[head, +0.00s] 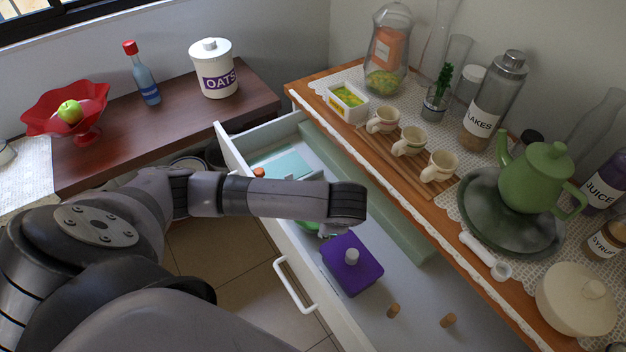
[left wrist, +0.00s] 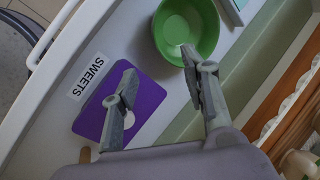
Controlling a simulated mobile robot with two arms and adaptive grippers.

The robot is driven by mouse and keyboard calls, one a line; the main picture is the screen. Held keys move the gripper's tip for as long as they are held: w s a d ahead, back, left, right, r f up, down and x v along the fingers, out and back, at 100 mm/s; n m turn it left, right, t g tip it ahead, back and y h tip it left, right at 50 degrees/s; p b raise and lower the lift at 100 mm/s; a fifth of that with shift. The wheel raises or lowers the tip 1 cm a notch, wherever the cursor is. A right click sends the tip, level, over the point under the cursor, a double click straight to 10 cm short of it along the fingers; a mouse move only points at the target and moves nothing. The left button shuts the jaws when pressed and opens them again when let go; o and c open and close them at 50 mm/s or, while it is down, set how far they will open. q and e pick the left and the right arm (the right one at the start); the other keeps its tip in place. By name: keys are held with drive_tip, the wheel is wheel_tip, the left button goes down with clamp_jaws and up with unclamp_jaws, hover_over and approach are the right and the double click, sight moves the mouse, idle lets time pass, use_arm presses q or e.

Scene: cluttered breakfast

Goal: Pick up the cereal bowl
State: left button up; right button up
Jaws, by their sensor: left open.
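A green bowl (left wrist: 172,32), the likely cereal bowl, sits in the open drawer (head: 415,310). It is round and empty in the left wrist view. In the head view only a green sliver (head: 308,233) shows; my left arm hides the rest. My left gripper (left wrist: 158,66) is open and empty above the drawer. In the left wrist view one finger's tip overlaps the bowl's rim, and the other finger crosses a purple box (left wrist: 148,97). I cannot tell whether either finger touches anything. My right gripper is in neither view.
The purple SWEETS box (head: 358,274) stands beside the bowl, with small wooden pegs (head: 393,311) nearby. The drawer's front wall and handle (head: 291,287) bound one side. The countertop overhead holds cups (head: 411,141), a green teapot (head: 537,180) and jars.

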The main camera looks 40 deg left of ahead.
sight(316, 228)
use_arm(q)
drive_tip(key=b+x, duration=0.1)
drive_tip(key=x, duration=1.5)
drive_tip(key=shift+s+d, duration=0.1)
drive_tip(key=shift+d, duration=0.05)
clamp_jaws()
